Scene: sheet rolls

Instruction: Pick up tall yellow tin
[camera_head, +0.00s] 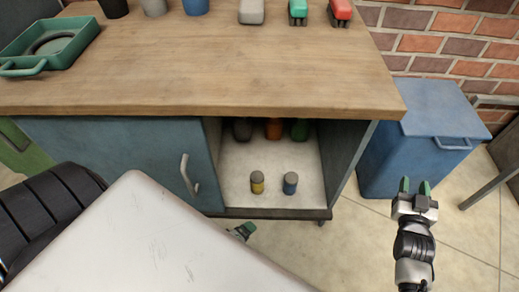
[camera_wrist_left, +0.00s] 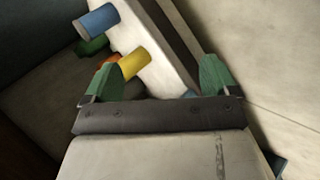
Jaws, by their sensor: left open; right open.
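The yellow tin (camera_head: 257,182) stands upright with a grey lid at the front of the open cabinet compartment, left of a blue tin (camera_head: 290,183). In the left wrist view the yellow tin (camera_wrist_left: 134,63) shows beyond the fingertips, nearer the left finger, and the blue tin (camera_wrist_left: 98,22) lies farther up left. My left gripper (camera_wrist_left: 156,76) is open and empty. In the head view only a green tip of it (camera_head: 243,231) shows, just below the compartment's front edge. My right gripper (camera_head: 416,187) is open and empty, right of the cabinet.
Dark, orange (camera_head: 273,129) and green (camera_head: 299,130) tins stand at the back of the compartment, partly hidden by the worktop (camera_head: 210,75). The cabinet door (camera_head: 150,150) with its handle is on the left. A blue bin (camera_head: 415,140) stands to the right.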

